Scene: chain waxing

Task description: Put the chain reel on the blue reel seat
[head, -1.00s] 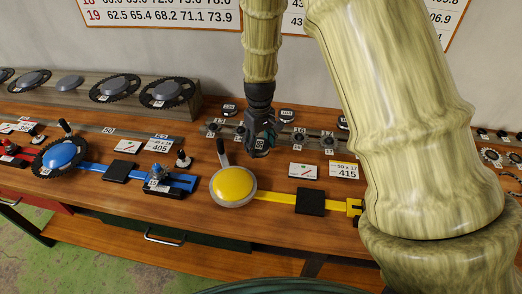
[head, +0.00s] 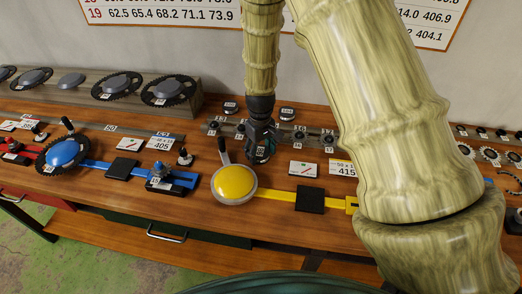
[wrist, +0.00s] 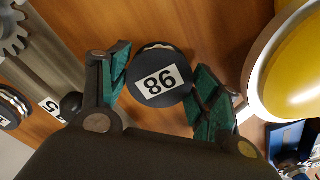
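The chain reel (wrist: 160,76) is a dark round disk with a white number label, seen between my gripper's green-padded fingers in the wrist view. My gripper (head: 260,152) is shut on it and holds it over bare wood, just above and right of the yellow dome. Fingers and arm hide part of the reel in the head view. The blue station lies to the left, with a black square pad (head: 122,167) on a blue strip (head: 98,163) between a blue dome (head: 66,153) and a blue slider block (head: 172,178). I cannot tell which part is the reel seat.
The yellow dome (head: 234,182) with an upright black handle stands close to my gripper. Other reels (head: 287,113) stand at the back beside a rail of numbered cogs (head: 300,136). A small black knob (head: 185,158) stands near the blue slider. My arm covers the right side.

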